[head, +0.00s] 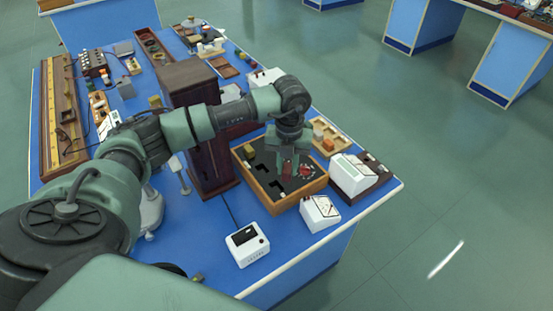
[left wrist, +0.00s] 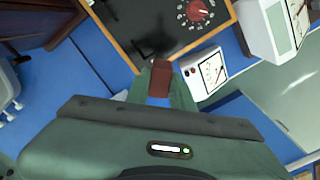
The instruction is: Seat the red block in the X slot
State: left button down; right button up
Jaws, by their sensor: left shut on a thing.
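My left gripper (head: 288,163) is shut on the red block (head: 287,169) and holds it over the wooden tray. The block shows as a dark red piece at the fingertips in the left wrist view (left wrist: 160,73). The tray (head: 271,208) has a wooden rim and a black panel with dark cut-outs (head: 279,187). I cannot read which cut-out is the X slot. A yellowish block (head: 249,150) sits at the tray's far left corner. My right gripper is not in view.
A red dial (left wrist: 201,11) is on the panel, right of the gripper. White meters (head: 320,212) (head: 352,174) stand close to the tray's right side. A tall dark wooden cabinet (head: 205,150) stands to its left. A white box (head: 247,245) lies in front.

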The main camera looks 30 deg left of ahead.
pick_arm(q)
jog(key=shift+w+a+f+n+b, duration=0.1)
jog(key=shift+a+f+n+b, duration=0.1)
jog(key=shift+a+f+n, duration=0.9)
jog(key=shift+s+a+f+n+b, duration=0.15)
jog(key=shift+f+n, duration=0.45)
jog(key=shift+n, duration=1.25)
jog(key=shift+w+a+f+n+b, duration=0.2)
jog(key=shift+a+f+n, duration=0.6)
jog(key=shift+n, duration=0.65)
jog(key=shift+d+f+b, duration=0.15)
jog(key=shift+f+b, duration=0.95)
jog(key=shift+f, duration=0.45)
jog(key=shift+f+b, duration=0.4)
jog(key=shift+f, duration=0.2)
jog(key=c, duration=1.1)
grip_release()
jog(key=shift+c, duration=0.2)
